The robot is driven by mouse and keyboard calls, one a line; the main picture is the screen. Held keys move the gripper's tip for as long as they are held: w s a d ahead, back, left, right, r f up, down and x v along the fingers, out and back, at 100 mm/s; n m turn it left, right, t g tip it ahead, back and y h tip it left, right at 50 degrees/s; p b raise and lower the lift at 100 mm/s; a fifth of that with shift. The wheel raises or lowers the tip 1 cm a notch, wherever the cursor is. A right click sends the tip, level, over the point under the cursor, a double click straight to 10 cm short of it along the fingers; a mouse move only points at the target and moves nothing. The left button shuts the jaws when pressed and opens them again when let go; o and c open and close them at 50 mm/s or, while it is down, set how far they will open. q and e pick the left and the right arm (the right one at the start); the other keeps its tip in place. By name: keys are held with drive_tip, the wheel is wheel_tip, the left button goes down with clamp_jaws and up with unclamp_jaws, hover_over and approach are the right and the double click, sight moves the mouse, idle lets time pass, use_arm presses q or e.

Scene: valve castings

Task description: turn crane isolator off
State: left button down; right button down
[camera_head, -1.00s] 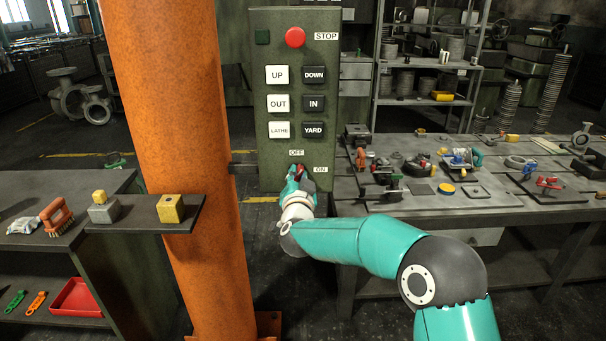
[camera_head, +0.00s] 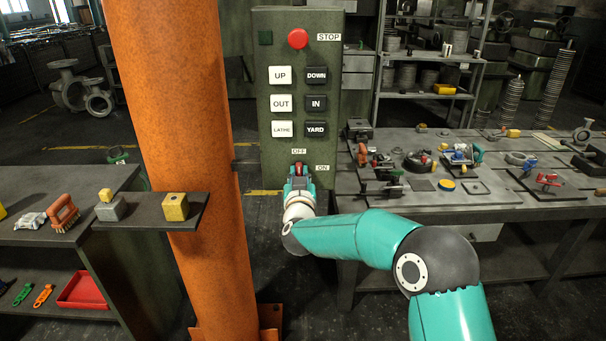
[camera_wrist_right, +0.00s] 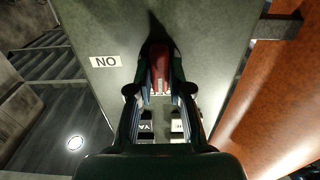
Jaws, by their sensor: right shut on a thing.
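The crane isolator is a red handle (camera_head: 299,168) low on the grey-green control panel (camera_head: 268,185). The OFF label (camera_head: 299,151) is straight above it and the ON label (camera_head: 322,168) is to its right. My right gripper (camera_head: 299,172) is shut on the red handle, which looks upright, in line with OFF. In the right wrist view the red handle (camera_wrist_right: 160,66) lies between the two dark fingers, and the ON label (camera_wrist_right: 106,62) shows upside down at the left. The fingers hide part of the handle and its base. My left gripper is not in view.
A red STOP button (camera_head: 298,39) and several labelled push buttons sit above the isolator. An orange column (camera_head: 175,120) with a small shelf (camera_head: 150,214) stands left of the panel. A cluttered workbench (camera_head: 440,205) is close on the right.

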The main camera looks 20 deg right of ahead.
drive_tip(key=shift+f, duration=0.65)
drive_tip(key=c, duration=1.1)
unclamp_jaws()
drive_tip(key=shift+r, duration=0.25)
drive_tip(key=shift+r, duration=0.1)
drive_tip(key=shift+s, duration=0.1)
drive_tip(key=v, duration=1.1)
drive_tip(key=shift+s+a, duration=0.15)
drive_tip(key=shift+s, duration=0.2)
